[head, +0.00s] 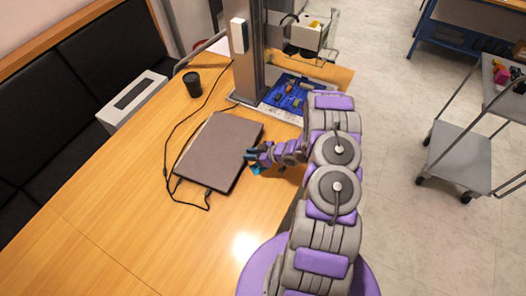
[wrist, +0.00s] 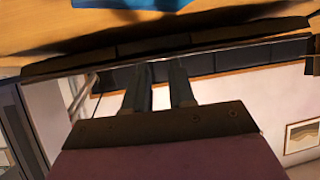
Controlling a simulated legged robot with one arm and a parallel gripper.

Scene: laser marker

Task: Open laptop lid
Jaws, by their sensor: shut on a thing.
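The dark grey laptop (head: 218,150) lies on the wooden table, its lid flat and closed or nearly closed. My gripper (head: 251,157) is at the middle of its right edge, coming from the right. In the wrist view my gripper (wrist: 160,68) has its two fingers reaching the dark edge of the laptop (wrist: 235,45), and it is shut on that edge. The fingertips are partly hidden there, and I cannot tell whether they hold the lid alone.
A black cup (head: 192,84) stands behind the laptop. A black cable (head: 167,150) runs along its left side. A metal column (head: 248,50) and a blue tray of small parts (head: 287,92) stand at the back. The table's near left area is clear.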

